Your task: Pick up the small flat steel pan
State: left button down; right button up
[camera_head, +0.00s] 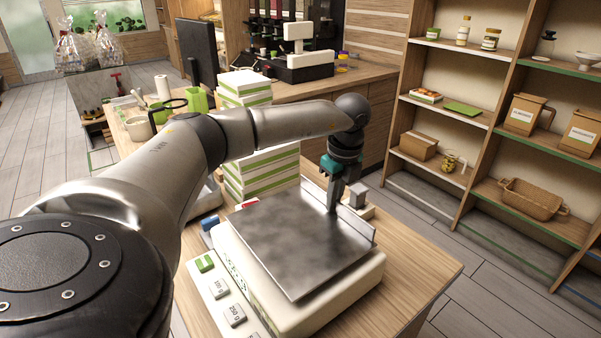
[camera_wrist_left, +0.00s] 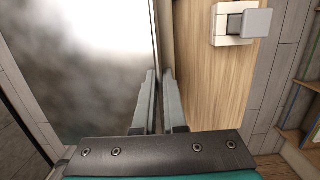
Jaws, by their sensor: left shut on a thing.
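The flat steel pan (camera_head: 290,245) is a square grey plate with a raised edge, lying over the cream weighing scale (camera_head: 345,297). I cannot tell whether there is a gap under it. My left gripper (camera_head: 334,207) points down at the pan's far right edge. In the left wrist view the fingers (camera_wrist_left: 160,85) are closed about the edge of the pan (camera_wrist_left: 75,60), which fills the left side. My right gripper is not in view.
A grey block on a pale base (camera_head: 357,196) stands behind the pan. Stacked white and green boxes (camera_head: 262,170) stand behind. Shelves (camera_head: 455,110) line the right.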

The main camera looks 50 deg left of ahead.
pick_arm(q)
jog(key=shift+r, duration=0.15)
notch_tip(320, 180, up, 20)
jog(key=p, duration=0.1)
jog(key=shift+p, duration=0.35)
